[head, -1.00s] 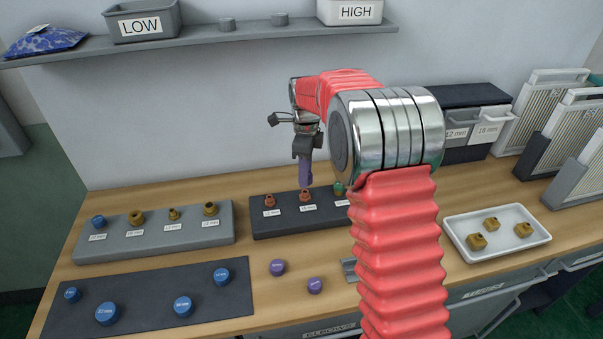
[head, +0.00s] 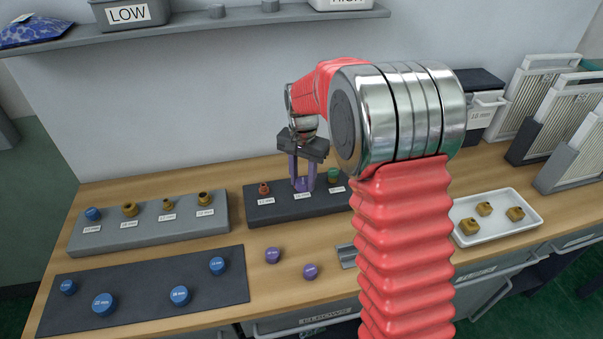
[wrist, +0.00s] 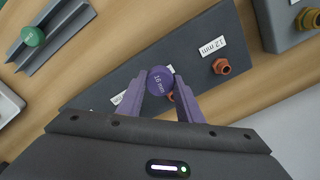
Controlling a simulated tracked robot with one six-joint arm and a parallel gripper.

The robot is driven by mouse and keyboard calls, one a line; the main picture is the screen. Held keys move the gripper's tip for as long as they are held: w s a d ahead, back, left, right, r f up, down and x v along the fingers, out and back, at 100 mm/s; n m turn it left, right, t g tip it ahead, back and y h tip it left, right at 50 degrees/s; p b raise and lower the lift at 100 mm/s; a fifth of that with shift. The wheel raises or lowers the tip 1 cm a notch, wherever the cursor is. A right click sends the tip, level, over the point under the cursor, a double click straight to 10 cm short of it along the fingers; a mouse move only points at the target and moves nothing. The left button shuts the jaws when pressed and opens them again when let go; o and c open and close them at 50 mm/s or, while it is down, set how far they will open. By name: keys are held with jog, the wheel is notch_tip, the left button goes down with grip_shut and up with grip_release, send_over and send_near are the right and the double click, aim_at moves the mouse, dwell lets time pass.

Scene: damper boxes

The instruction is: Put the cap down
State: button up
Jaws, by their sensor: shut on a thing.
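My gripper (head: 303,186) is over the middle of the dark stand (head: 262,208), pointing down. Its purple fingers are shut on a purple cap (wrist: 159,82), marked 16 mm in the wrist view. The cap also shows between the fingers in the head view (head: 303,184). Part of a copper fitting shows just behind the cap in the wrist view; I cannot tell whether the cap touches it. Another copper fitting (wrist: 221,66) stands bare by the 12 mm label (wrist: 211,46). A green cap (head: 334,174) sits at the stand's right end.
Two purple caps (head: 273,255) (head: 310,271) lie on the wood in front. A grey stand (head: 150,234) with brass fittings and a dark mat (head: 140,290) with blue caps are at left. A white tray (head: 468,240) is at right. A green cap (wrist: 33,37) lies on a grey bracket.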

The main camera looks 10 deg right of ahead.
jog(key=n, duration=0.1)
jog(key=s+n, duration=0.1)
jog(key=n, duration=0.2)
jog(key=shift+s+f, duration=0.3)
jog(key=shift+s, duration=0.05)
jog(key=s+n, duration=0.1)
jog(key=n, duration=0.3)
jog(key=shift+s+f, duration=0.35)
jog(key=shift+a, duration=0.15)
